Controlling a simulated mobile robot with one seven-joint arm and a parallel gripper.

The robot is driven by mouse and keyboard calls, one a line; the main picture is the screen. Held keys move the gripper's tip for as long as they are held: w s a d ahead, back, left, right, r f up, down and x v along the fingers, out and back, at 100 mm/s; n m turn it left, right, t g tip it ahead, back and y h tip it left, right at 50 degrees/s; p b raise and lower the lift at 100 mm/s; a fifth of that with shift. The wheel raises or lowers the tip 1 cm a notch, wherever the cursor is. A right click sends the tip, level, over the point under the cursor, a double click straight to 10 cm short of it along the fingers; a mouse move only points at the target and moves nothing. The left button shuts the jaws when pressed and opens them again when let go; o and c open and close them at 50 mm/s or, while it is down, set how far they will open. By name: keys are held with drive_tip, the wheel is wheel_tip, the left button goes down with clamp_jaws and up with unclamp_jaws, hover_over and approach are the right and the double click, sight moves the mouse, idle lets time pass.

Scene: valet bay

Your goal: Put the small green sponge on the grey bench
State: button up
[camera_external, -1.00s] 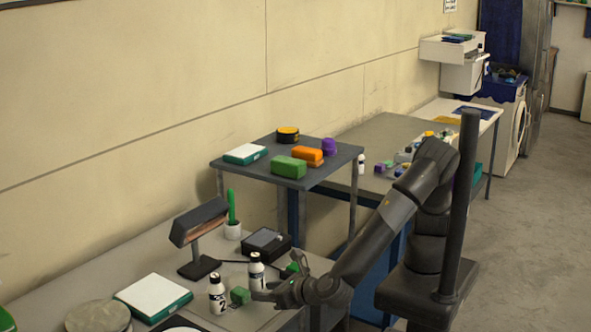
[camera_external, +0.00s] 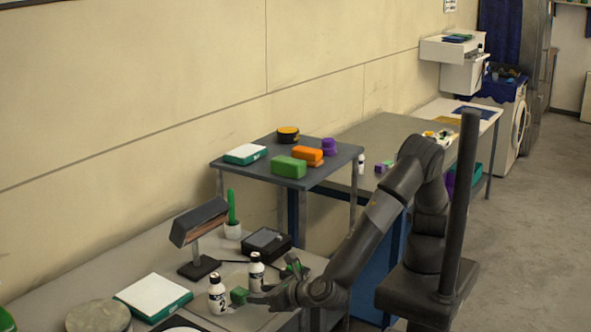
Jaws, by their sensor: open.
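A small green block that looks like the small green sponge (camera_external: 239,296) rests on the near grey worktop (camera_external: 75,279), beside a white bottle (camera_external: 217,295). My gripper (camera_external: 272,282) is open and low over this worktop, just right of the block. One finger reaches close to the block; I cannot tell whether they touch. Another small green patch (camera_external: 291,270) shows by the far finger, partly hidden. A larger green sponge (camera_external: 289,167) lies on the raised grey table (camera_external: 243,167). A further grey surface (camera_external: 375,133) stands behind; I cannot tell which is the grey bench.
A second white bottle (camera_external: 256,271) stands close behind the block. An orange sponge (camera_external: 307,155) lies on the raised table.

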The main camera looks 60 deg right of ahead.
sight(235, 292)
drive_tip(key=x, duration=0.4)
drive_tip(key=shift+w, duration=0.25)
drive_tip(key=shift+r+x, duration=0.2)
drive_tip(key=shift+x, duration=2.5)
drive_tip(key=shift+a, duration=0.15)
drive_tip(key=shift+c, duration=0.5)
drive_tip(key=c, duration=0.7)
